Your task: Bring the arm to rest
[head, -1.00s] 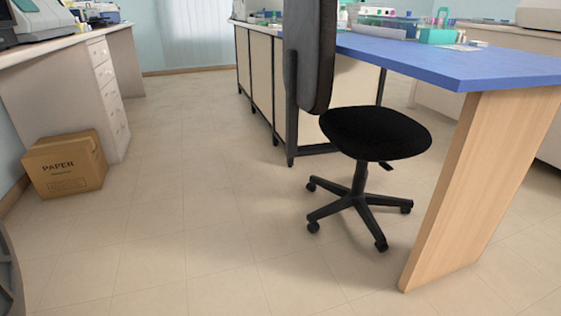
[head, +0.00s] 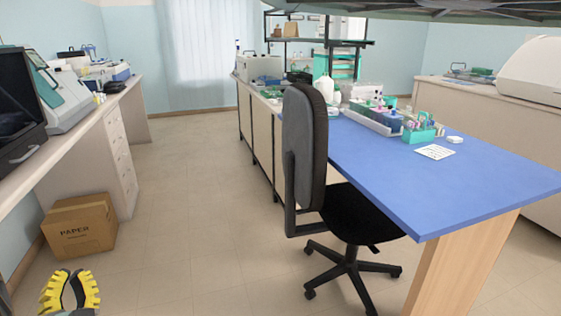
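My gripper (head: 70,278) shows at the bottom left corner of the head view, with yellow ribbed fingers and black inner faces. The two fingers stand a little apart, with nothing visible between them. It is over the floor, in front of the cardboard paper box (head: 79,226) and apart from the furniture in the picture. The rest of my arm is mostly cut off by the frame's edge.
A blue-topped table (head: 465,193) on the right bears staining bottles, a teal rack (head: 421,134) and a white sheet (head: 435,152). A black office chair (head: 305,147) stands beside it. A left counter (head: 84,138) carries instruments. The middle floor aisle is clear.

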